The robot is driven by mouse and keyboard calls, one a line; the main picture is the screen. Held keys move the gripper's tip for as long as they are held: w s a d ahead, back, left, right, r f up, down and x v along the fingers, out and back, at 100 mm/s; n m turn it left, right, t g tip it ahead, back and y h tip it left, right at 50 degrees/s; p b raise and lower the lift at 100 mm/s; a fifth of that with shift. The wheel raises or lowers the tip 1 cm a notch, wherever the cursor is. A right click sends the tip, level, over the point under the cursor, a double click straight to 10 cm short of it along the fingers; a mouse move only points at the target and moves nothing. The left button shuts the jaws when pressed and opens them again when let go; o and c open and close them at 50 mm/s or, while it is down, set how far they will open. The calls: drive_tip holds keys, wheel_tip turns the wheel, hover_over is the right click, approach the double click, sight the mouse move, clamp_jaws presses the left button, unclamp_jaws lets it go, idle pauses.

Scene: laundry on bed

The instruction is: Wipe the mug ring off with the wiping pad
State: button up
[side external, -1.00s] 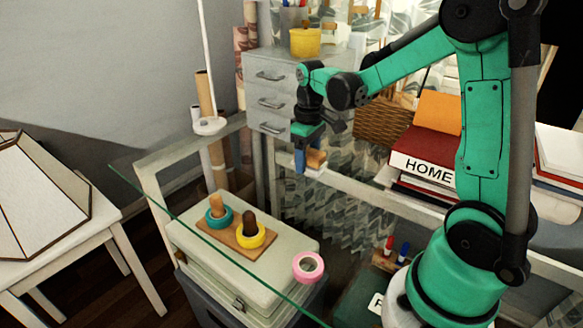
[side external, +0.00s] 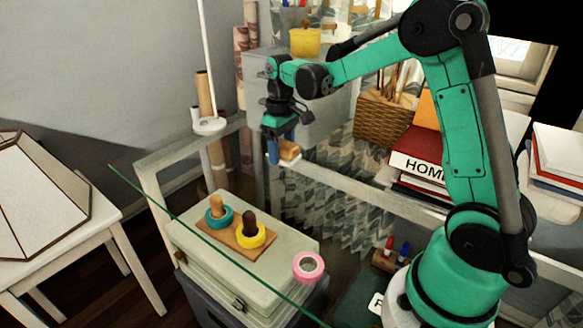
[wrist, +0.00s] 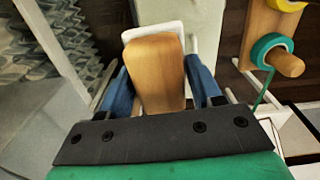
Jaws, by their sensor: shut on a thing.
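My gripper (side external: 280,147) is shut on the wiping pad, with a blue finger on each side of its wooden handle. The wiping pad (side external: 289,151) has a tan wooden block on top and a white pad underneath. It is held in the air above and behind the pale case in the side view. In the wrist view, the wooden block (wrist: 157,72) sits between the fingers and the white pad edge shows beyond it. I cannot make out the mug ring in either view.
A pale case (side external: 190,246) carries a wooden peg board (side external: 238,246) with teal and yellow rings. A pink tape roll (side external: 308,267) lies to its right. A grey drawer unit (side external: 262,95) stands behind my gripper. Books (side external: 425,150) and a wicker basket (side external: 385,117) are to the right.

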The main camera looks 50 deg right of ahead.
sight(305, 195)
drive_tip(key=w, duration=0.1)
drive_tip(key=w+a, duration=0.1)
drive_tip(key=w, duration=0.1)
drive_tip(key=w+a+f, duration=0.1)
drive_tip(key=shift+w, duration=0.2)
drive_tip(key=shift+f, duration=3.5)
drive_tip(key=shift+s+f, duration=0.2)
drive_tip(key=shift+s, duration=1.2)
drive_tip(key=shift+s+d+r, duration=0.1)
drive_tip(key=shift+s+r, duration=0.05)
drive_tip(key=shift+s, duration=3.55)
drive_tip(key=shift+d, duration=0.8)
drive_tip(key=shift+w, duration=5.05)
drive_tip(key=shift+s+d, duration=0.55)
drive_tip(key=shift+d, duration=0.25)
drive_tip(key=shift+s, duration=2.65)
drive_tip(key=shift+s+f, duration=0.15)
drive_tip(key=shift+s, duration=0.6)
drive_tip(key=shift+s+f, duration=0.15)
drive_tip(key=shift+s, duration=0.6)
drive_tip(key=shift+s+r, duration=0.3)
drive_tip(key=shift+r, duration=0.6)
wheel_tip(305, 195, up, 6)
drive_tip(key=shift+r, duration=0.2)
